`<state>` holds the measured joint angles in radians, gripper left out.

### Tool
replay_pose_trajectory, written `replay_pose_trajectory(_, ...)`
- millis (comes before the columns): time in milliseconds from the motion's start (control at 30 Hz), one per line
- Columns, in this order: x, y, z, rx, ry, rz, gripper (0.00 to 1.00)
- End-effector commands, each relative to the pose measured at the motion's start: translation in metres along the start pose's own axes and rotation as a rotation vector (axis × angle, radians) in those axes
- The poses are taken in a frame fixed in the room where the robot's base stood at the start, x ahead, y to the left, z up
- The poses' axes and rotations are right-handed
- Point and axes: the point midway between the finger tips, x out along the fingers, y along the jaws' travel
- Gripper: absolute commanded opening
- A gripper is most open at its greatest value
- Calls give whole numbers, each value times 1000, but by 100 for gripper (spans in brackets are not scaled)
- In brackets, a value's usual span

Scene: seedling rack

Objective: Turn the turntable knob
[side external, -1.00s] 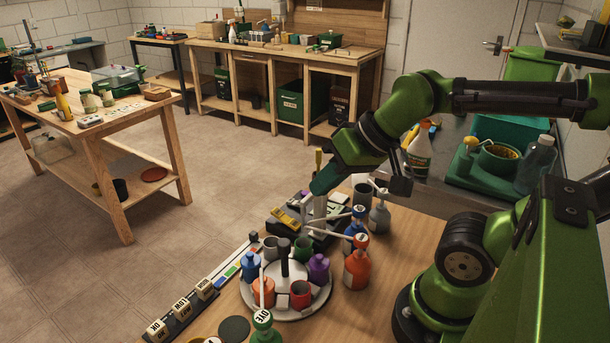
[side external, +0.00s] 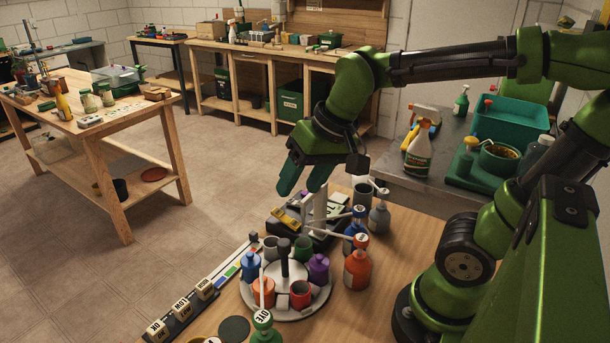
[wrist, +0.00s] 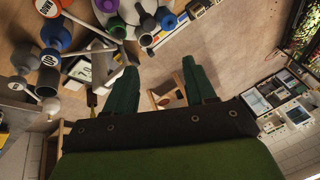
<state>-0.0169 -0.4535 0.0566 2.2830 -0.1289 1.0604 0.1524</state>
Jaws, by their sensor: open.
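The turntable (side external: 310,308) is a round white disc on the wooden bench, low in the middle of the side view. Its dark upright knob (side external: 284,260) rises from the centre, with several coloured cups and bottles around it. My gripper (side external: 298,192) is above and behind the turntable, higher than the knob and apart from it. Its two green fingers are spread with nothing between them. The wrist view also shows my gripper (wrist: 160,78) open, with floor and a distant table beyond the fingers.
An orange bottle (side external: 357,268) and a grey bottle (side external: 379,216) stand right of the turntable. Labelled blocks (side external: 182,307) line the left bench edge.

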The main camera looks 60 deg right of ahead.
Motion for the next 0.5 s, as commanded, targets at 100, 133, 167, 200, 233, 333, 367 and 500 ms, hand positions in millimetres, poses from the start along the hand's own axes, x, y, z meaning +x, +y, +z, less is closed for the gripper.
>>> replay_pose_trajectory(100,8,-19,-18,216,-123,132,55)
replay_pose_trajectory(133,8,-23,-23,284,-143,170,55)
replay_pose_trajectory(167,8,-26,-26,357,-160,210,55)
replay_pose_trajectory(200,8,-30,-30,453,-175,258,55)
replay_pose_trajectory(233,6,-33,-32,520,-178,289,55)
replay_pose_trajectory(333,-4,-37,-36,704,-170,359,55)
replay_pose_trajectory(367,-8,-37,-36,746,-164,370,55)
replay_pose_trajectory(500,-11,-34,-30,855,-163,406,55)
